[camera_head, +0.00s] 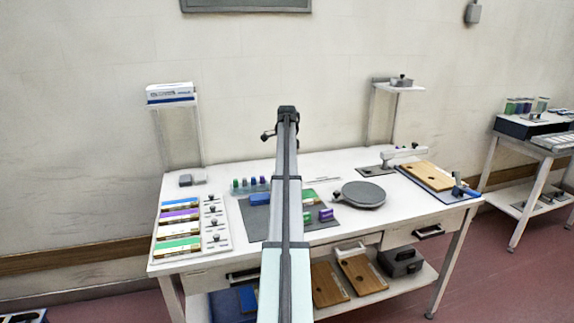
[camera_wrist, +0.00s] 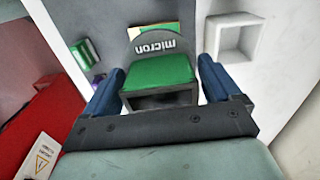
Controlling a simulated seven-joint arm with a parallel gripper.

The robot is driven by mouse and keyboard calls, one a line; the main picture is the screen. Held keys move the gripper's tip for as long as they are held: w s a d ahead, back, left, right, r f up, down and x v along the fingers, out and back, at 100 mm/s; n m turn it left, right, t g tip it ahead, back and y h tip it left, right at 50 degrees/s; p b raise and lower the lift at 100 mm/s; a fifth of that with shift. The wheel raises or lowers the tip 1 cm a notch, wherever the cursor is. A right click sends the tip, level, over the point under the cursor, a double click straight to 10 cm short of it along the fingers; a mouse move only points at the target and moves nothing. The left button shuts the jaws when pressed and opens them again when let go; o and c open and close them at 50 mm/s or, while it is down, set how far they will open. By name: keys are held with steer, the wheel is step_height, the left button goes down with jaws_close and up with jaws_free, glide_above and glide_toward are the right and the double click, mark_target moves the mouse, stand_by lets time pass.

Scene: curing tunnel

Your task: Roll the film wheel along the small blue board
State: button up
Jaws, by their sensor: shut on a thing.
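My gripper (camera_wrist: 160,88) has its blue fingers on both sides of a dark grey and green piece printed "micron", which I take to be the film wheel (camera_wrist: 160,68). The fingers are shut on it. In the head view my arm hides the gripper's jaws and the wheel. A small blue piece, apparently the small blue board (camera_head: 259,199), lies on the grey mat (camera_head: 257,222) just left of my arm. I cannot tell whether the wheel touches anything below it.
Green (camera_head: 308,218) and purple (camera_head: 326,215) blocks lie right of my arm. A round grey plate (camera_head: 363,195) stands further right. A tray of colour-striped boards (camera_head: 216,238) is at the left. A wooden board (camera_head: 428,176) is at the right.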

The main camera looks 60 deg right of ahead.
steer(key=shift+f+m, duration=0.1)
steer(key=shift+m, duration=0.2)
steer(key=shift+f, duration=2.6)
steer(key=shift+f, duration=0.35)
steer(key=shift+s+d, duration=0.1)
steer(key=shift+s, duration=0.1)
steer(key=shift+s+d, duration=1.25)
